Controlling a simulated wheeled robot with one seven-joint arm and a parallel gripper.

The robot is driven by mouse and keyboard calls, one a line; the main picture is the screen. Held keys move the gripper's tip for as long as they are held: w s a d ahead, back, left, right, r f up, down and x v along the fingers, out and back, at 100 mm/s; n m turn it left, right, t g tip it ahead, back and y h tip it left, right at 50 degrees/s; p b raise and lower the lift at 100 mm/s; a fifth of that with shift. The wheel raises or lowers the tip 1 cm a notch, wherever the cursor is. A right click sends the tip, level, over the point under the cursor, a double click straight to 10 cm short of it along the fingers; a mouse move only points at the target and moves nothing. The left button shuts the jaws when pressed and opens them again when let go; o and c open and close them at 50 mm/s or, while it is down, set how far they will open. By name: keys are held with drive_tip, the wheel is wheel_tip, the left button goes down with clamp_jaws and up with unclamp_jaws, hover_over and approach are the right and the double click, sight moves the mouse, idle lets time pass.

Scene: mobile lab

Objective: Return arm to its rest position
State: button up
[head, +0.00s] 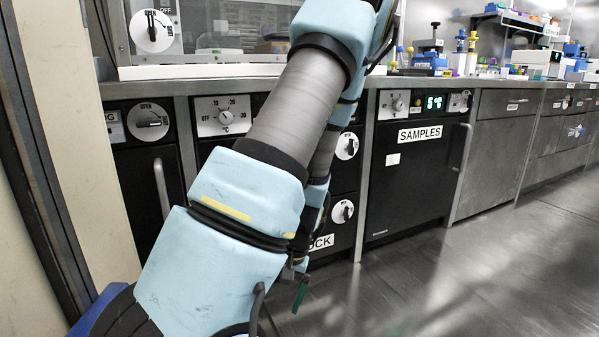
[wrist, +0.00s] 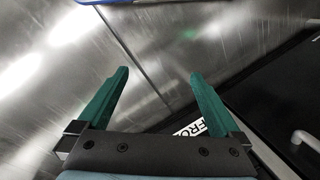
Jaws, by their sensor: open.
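My gripper (wrist: 158,90) shows in the wrist view with its two green fingers spread apart and nothing between them. Past the fingers are a shiny metal surface with a seam and part of a dark panel with a label, partly hidden by the gripper. In the head view my blue and grey arm is folded across the middle. A green fingertip of my gripper (head: 301,292) shows low beside the arm, above the floor; most of the gripper is hidden behind the arm there.
A black cabinet labelled SAMPLES (head: 413,175) with a handle stands right of the arm. Steel drawers (head: 495,150) continue to the right under a counter (head: 450,83) holding several lab items. A dark door frame (head: 45,160) is close at left. The floor (head: 480,280) at lower right is clear.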

wheel_tip(320, 180, up, 60)
drive_tip(key=s+a+t+h+p, duration=0.1)
drive_tip(key=s+h+p, duration=0.1)
drive_tip(key=p, duration=4.1)
drive_tip(key=shift+s+a+r+n+t+h, duration=0.15)
drive_tip(key=shift+s+a+n+t+h, duration=0.15)
drive_tip(key=shift+a+n+t+h, duration=0.15)
